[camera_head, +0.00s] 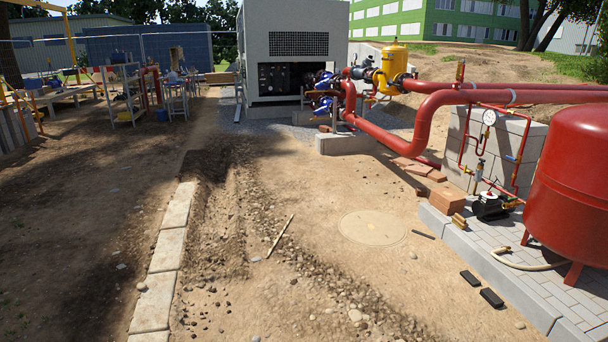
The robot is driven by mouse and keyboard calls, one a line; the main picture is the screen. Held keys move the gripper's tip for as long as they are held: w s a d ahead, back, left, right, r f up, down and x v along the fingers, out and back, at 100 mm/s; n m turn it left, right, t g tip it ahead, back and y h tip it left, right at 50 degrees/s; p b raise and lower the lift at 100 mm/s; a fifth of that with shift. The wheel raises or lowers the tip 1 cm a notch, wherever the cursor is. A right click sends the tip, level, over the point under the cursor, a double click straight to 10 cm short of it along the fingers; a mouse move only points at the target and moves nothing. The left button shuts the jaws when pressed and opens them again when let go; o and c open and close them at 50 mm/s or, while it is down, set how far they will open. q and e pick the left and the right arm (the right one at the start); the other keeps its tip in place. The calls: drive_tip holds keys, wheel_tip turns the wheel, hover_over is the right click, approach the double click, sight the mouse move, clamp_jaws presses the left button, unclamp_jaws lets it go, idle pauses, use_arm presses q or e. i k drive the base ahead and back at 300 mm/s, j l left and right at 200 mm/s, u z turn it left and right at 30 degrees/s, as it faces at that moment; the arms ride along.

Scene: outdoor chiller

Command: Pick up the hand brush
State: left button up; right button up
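A small brown and yellowish object (459,221) sits at the edge of the grey paving on the right, left of a small black and white pump. It may be the hand brush, but it is too small to tell for sure. Two dark blocks, one (470,278) behind the other (491,297), lie on the dirt at the lower right. A thin dark piece (423,234) lies near the round cover. I cannot tell if any of these is a brush. Neither of my grippers shows in this view.
The paved platform (520,270) has a raised curb and carries a red tank (570,185) and a pump (490,206). Red pipes (430,115) run to the chiller (294,50). A stick (280,236) and rubble lie mid-ground. Dirt around the round cover (371,228) is mostly clear.

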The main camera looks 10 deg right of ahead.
sight(459, 220)
drive_tip(key=i+l+z, duration=0.2)
drive_tip(key=i+z, duration=0.2)
drive_tip(key=i, duration=0.3)
drive_tip(key=i+z, duration=0.4)
drive_tip(key=i, duration=0.3)
drive_tip(key=i+j+z, duration=0.2)
drive_tip(key=i+z, duration=0.25)
drive_tip(key=i, duration=0.25)
drive_tip(key=i+z, duration=0.1)
drive_tip(key=i, duration=0.55)
drive_tip(key=i+z, duration=0.1)
drive_tip(key=i, duration=0.6)
drive_tip(key=i+j+z, duration=0.1)
drive_tip(key=i, duration=0.55)
drive_tip(key=i+j+z, duration=0.1)
drive_tip(key=i, duration=0.55)
